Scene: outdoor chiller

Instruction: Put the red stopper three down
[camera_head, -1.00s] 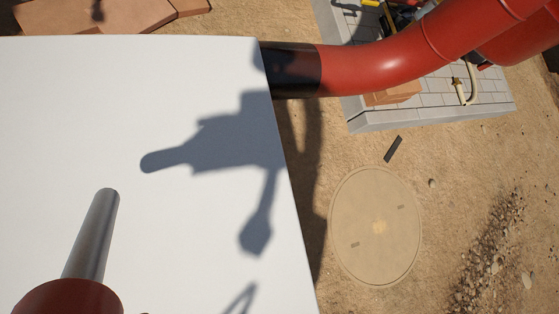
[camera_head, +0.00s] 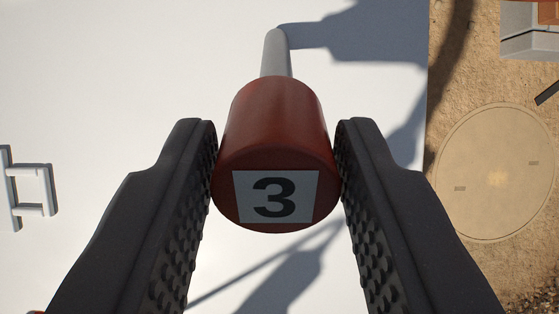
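The red stopper (camera_head: 273,120) is a red cylinder with a white label bearing a black 3 on the end towards me. A grey metal rod (camera_head: 277,55) runs from its far end to the white surface (camera_head: 110,70). My gripper (camera_head: 276,135) has one dark, ridged finger on each side of the stopper. Both fingers appear to touch its sides, so it looks shut on it. The far side of the stopper is hidden.
A grey, handle-like bracket (camera_head: 32,190) sits on the white surface at the left. Beyond its right edge is sandy ground with a round cover (camera_head: 495,175) and a grey block (camera_head: 530,40) at the top right. Shadows cross the surface.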

